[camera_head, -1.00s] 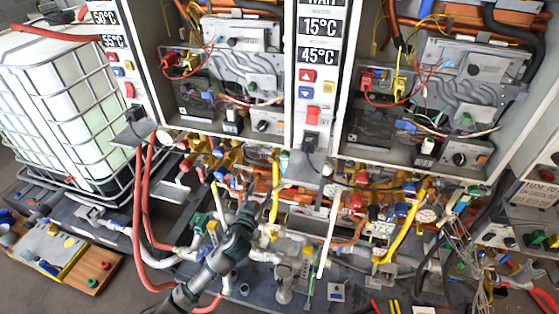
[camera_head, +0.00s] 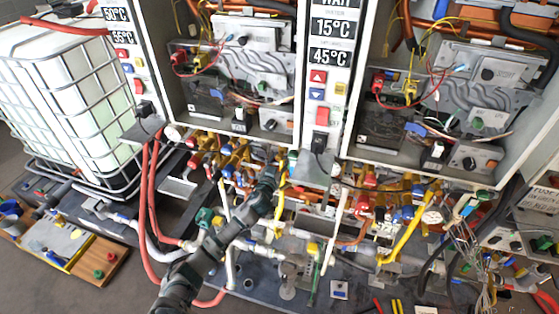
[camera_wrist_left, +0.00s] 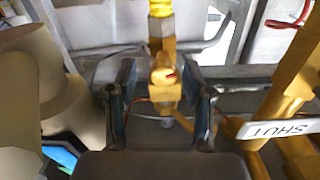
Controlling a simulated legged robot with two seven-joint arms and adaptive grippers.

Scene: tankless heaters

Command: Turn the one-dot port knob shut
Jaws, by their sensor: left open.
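My left gripper (camera_head: 270,176) reaches in from the lower left to the pipes and valves below the left heater. In the left wrist view, the left gripper (camera_wrist_left: 164,84) is open, with one dark finger on each side of a yellow brass fitting (camera_wrist_left: 161,30). The fitting's round end, with a small red mark, sits between the fingers. I see a gap on both sides, and I cannot tell whether either finger touches it. No single dot is legible, so I cannot tell which knob is the one-dot port knob. My right gripper is not in view.
A white tag reading SHUT (camera_wrist_left: 275,129) shows upside down beside a yellow pipe (camera_wrist_left: 297,75). Cream rounded parts (camera_wrist_left: 40,80) crowd the wrist view's left. Red hoses (camera_head: 150,210) hang left of my arm. A caged white tank (camera_head: 70,100) stands at far left.

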